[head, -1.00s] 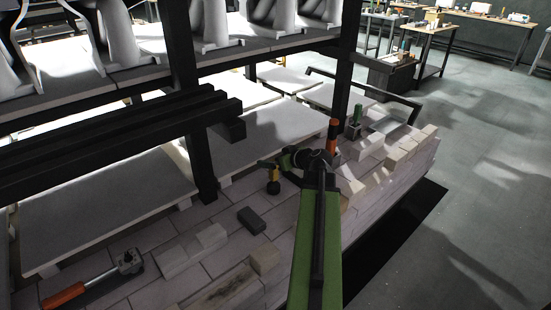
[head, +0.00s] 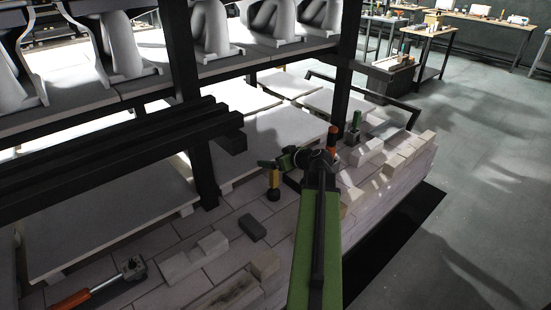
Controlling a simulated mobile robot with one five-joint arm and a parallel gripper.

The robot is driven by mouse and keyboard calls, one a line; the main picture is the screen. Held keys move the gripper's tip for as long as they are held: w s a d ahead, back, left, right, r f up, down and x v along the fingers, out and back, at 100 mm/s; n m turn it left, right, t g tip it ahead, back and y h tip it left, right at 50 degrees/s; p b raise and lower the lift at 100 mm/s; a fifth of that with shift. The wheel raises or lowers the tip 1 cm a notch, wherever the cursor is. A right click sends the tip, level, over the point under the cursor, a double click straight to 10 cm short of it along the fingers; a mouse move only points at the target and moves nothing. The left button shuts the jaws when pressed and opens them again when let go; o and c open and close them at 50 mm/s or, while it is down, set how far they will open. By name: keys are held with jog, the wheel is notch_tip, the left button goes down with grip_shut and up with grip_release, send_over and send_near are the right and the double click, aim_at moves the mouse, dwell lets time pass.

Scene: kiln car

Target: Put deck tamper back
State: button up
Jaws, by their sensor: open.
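A small upright tool with a dark upper part and a yellow-brown lower end (head: 273,192) stands on the pale brick deck. It may be the deck tamper, but I cannot tell for sure. My gripper (head: 270,164) is open at the end of my green arm, just above this tool; I cannot tell whether they touch. An orange-topped upright tool (head: 333,137) stands behind the wrist, its lower part hidden. An orange-handled tool with a metal head (head: 128,272) lies at the lower left.
A dark block (head: 252,228) and pale bricks (head: 195,257) lie on the deck. A green-topped item (head: 354,128) stands near the right post. Dark posts (head: 198,150) and beams (head: 110,150) crowd the left. Open floor (head: 480,190) is at the right.

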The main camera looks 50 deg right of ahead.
notch_tip(320, 180, up, 5)
jog(key=p, duration=0.4)
jog(key=shift+p, duration=0.3)
